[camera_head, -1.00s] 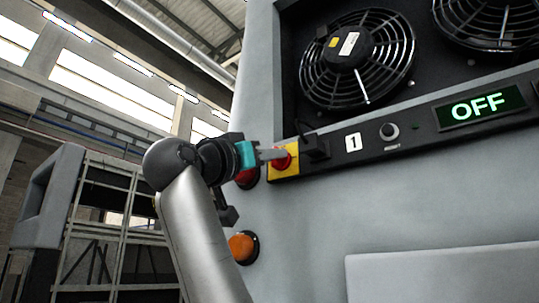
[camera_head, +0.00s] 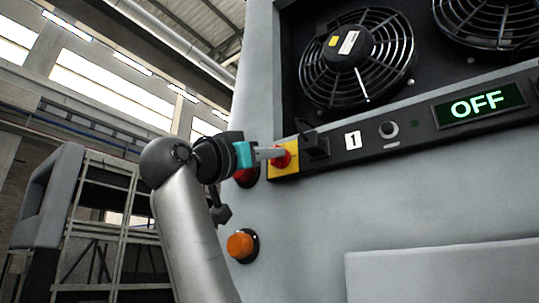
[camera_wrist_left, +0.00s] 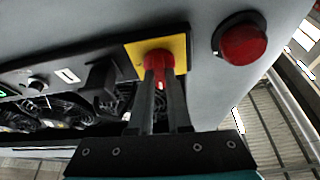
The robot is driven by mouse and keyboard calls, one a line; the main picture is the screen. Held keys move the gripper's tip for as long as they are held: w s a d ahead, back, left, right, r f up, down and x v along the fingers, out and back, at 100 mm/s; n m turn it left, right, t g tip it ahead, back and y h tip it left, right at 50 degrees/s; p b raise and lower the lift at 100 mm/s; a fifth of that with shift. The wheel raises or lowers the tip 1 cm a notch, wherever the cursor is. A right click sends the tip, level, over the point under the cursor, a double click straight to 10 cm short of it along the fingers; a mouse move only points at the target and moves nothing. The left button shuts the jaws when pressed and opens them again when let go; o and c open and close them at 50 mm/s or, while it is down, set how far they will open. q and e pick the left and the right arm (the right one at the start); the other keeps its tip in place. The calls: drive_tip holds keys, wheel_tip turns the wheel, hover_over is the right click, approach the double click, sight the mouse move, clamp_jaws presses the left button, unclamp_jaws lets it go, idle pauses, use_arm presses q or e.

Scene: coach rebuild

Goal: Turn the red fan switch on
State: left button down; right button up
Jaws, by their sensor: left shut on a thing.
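The red fan switch (camera_head: 281,159) is a rotary knob on a yellow plate (camera_head: 293,149) at the left end of the black control strip. My left gripper (camera_head: 277,156) reaches it from the left and is shut on it. In the left wrist view the red switch (camera_wrist_left: 158,64) sits between the two dark fingertips (camera_wrist_left: 160,82), with the yellow plate (camera_wrist_left: 176,44) behind it. The display (camera_head: 480,106) on the strip reads OFF. The fans (camera_head: 357,57) are behind round guards above the strip. My right gripper does not show.
A red round lamp or button (camera_wrist_left: 240,44) and an orange one (camera_head: 241,245) are on the grey panel near the switch. A black block (camera_head: 314,146) juts out right beside the yellow plate. A small black knob (camera_head: 388,130) is farther right.

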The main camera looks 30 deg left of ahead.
use_arm(q)
drive_tip(key=shift+a+r+m+g+h+p, duration=0.1)
drive_tip(key=shift+m+g+h, duration=0.85)
drive_tip(key=shift+m, duration=2.5)
drive_tip(key=shift+d+r+m+g+h+p, duration=0.15)
drive_tip(key=shift+m+g+h, duration=0.8)
drive_tip(key=shift+m, duration=2.45)
drive_tip(key=shift+a+f+m+g+h+p, duration=0.15)
drive_tip(key=shift+m+g+h, duration=0.8)
drive_tip(key=shift+m, duration=2.5)
drive_tip(key=shift+g, duration=0.25)
drive_tip(key=c, duration=0.9)
unclamp_jaws()
drive_tip(key=shift+o, duration=0.2)
drive_tip(key=b+v, duration=0.2)
drive_tip(key=v, duration=1.3)
drive_tip(key=shift+s+r, duration=0.2)
drive_tip(key=shift+s, duration=0.05)
